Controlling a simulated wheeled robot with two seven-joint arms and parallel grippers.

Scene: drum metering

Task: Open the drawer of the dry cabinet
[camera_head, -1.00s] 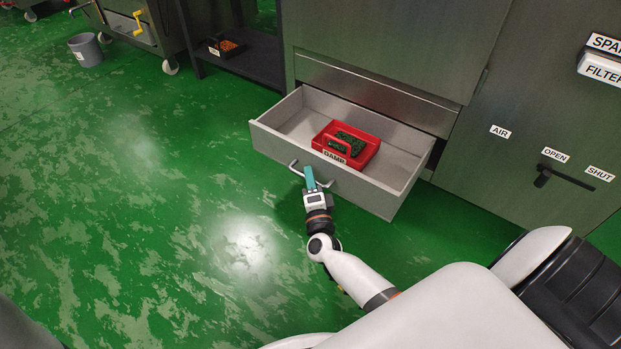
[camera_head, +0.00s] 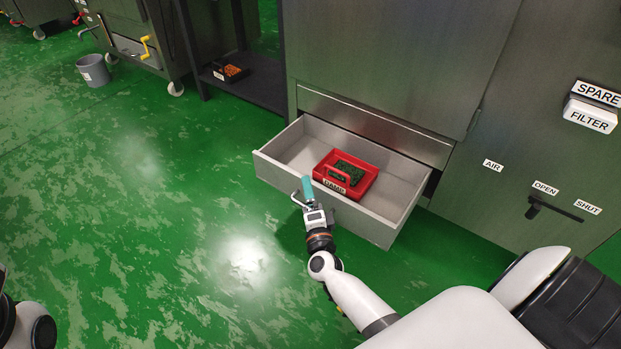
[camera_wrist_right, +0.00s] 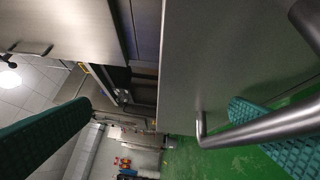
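The dry cabinet's grey drawer (camera_head: 375,226) stands pulled out, with its inside visible. A red tray (camera_head: 366,184) labelled DAMP, with dark green contents, sits in it. The drawer's bar handle (camera_head: 299,201) is partly hidden by my right gripper (camera_head: 307,188) in the head view. In the right wrist view the handle (camera_wrist_right: 265,128) crosses in front of one teal finger, and the two fingers are wide apart. The right gripper is open at the handle; whether it touches the bar I cannot tell. My left gripper is out of view; only part of that arm shows at lower left.
The cabinet front (camera_head: 390,60) rises behind the drawer. At right are a black lever (camera_head: 552,209) by OPEN and SHUT labels and a FILTER box (camera_head: 590,115). A dark shelf (camera_head: 262,92) with a small bin stands left. The green floor left of the drawer is clear.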

